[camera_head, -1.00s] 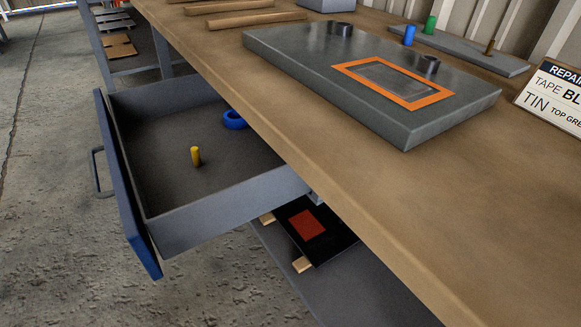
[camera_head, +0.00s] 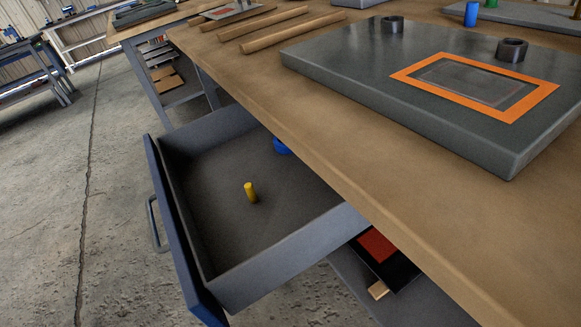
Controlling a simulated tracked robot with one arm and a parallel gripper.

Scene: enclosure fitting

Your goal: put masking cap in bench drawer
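The bench drawer (camera_head: 178,240) hangs open on the bench's left side, with a dark blue front and grey walls. A small yellow cap-like cylinder (camera_head: 250,192) stands upright on its floor. A blue ring (camera_head: 282,146) lies farther back in it, partly hidden by the benchtop edge. A blue cylinder (camera_head: 471,13) and a partly cut-off green one (camera_head: 491,3) stand on a grey plate at the back of the bench. I cannot tell for sure which piece is the masking cap. My gripper is not in view.
A thick grey panel (camera_head: 400,110) with an orange-framed window (camera_head: 474,84) and two dark collars lies on the wooden benchtop (camera_head: 300,120). Several wooden rods (camera_head: 262,22) lie at the far left. A lower shelf (camera_head: 400,300) holds a black board. Open concrete floor lies left.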

